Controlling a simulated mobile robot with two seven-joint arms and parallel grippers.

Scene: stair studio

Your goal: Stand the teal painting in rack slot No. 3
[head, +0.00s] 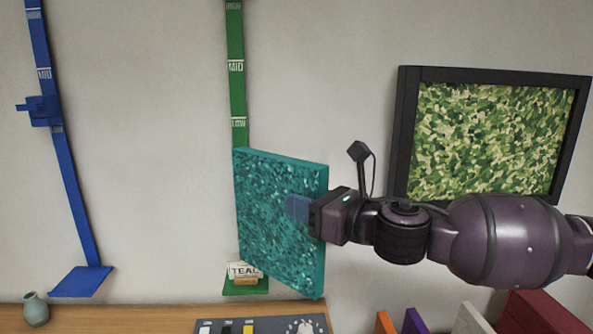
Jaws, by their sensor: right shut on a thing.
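The teal painting (272,215) is a speckled teal panel held upright and slightly angled, in the middle of the head view. My right gripper (298,208) comes in from the right and is shut on its right part. The painting hides part of the green wall strip behind it. A small card reading TEAL (244,270) sits on the green strip's foot, below the painting's left edge. My left gripper is not in view. No slot marked No. 3 can be made out.
A wooden surface (120,316) runs along the bottom, with a small vase (35,309) and a control panel (262,325). Orange, purple, white and red pieces (540,313) stand at lower right. A blue strip (68,180) and a framed camouflage picture (490,140) are on the wall.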

